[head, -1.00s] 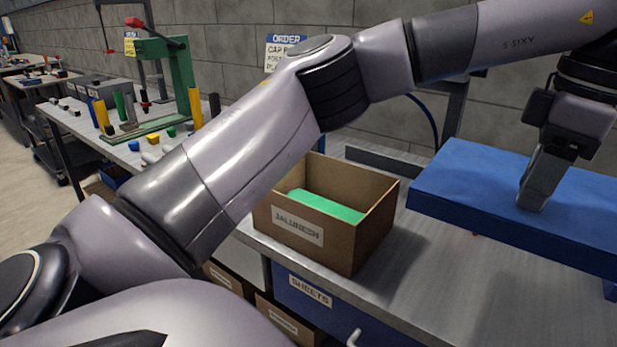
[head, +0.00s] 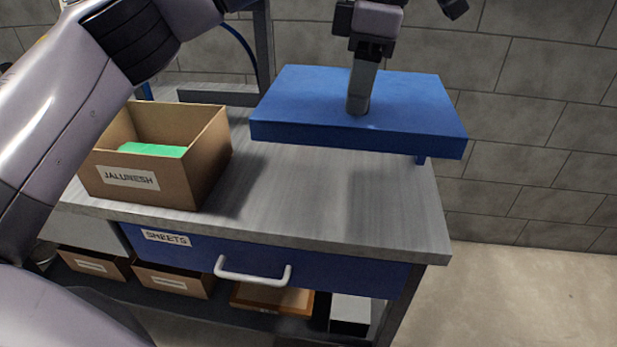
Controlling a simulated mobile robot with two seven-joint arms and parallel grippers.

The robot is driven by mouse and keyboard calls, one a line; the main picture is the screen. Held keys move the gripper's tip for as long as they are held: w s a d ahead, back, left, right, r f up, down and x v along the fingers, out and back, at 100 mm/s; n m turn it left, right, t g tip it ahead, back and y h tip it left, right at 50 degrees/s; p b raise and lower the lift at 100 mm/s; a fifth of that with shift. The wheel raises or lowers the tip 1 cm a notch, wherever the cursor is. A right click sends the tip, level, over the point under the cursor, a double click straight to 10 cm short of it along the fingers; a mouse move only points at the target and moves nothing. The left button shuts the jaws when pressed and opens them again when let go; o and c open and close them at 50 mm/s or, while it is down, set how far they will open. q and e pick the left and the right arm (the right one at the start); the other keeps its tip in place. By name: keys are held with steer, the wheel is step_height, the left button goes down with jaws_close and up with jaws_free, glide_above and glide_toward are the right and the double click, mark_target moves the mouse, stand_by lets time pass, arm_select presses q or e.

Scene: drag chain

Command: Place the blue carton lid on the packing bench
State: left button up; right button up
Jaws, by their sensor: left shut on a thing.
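The blue carton lid (head: 300,97) is a wide flat lid held level above the right part of the packing bench (head: 300,205). A shadow lies on the bench below it, and its right end reaches past the bench's right edge. My left gripper (head: 359,100) comes down from above and is shut on the lid near the middle of its top. My right gripper does not show.
An open cardboard carton (head: 206,158) with a green thing (head: 152,150) inside stands on the bench's left part. Bare bench top lies right of it. A blue drawer (head: 340,268) with a white handle is below. A grey block wall (head: 540,120) stands behind.

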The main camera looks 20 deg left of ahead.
arm_select(q)
steer(key=shift+f+b, duration=1.45)
steer(key=shift+f, duration=8.3)
steer(key=shift+f, duration=0.15)
steer(key=o, duration=1.1)
steer(key=shift+r, duration=0.25)
steer(key=r, duration=0.4)
steer(key=d+r, duration=0.1)
steer(key=r, duration=0.3)
steer(key=r+p, duration=0.1)
steer(key=r, duration=0.2)
steer(key=shift+w+d+r, duration=0.2)
steer(key=shift+r, duration=0.2)
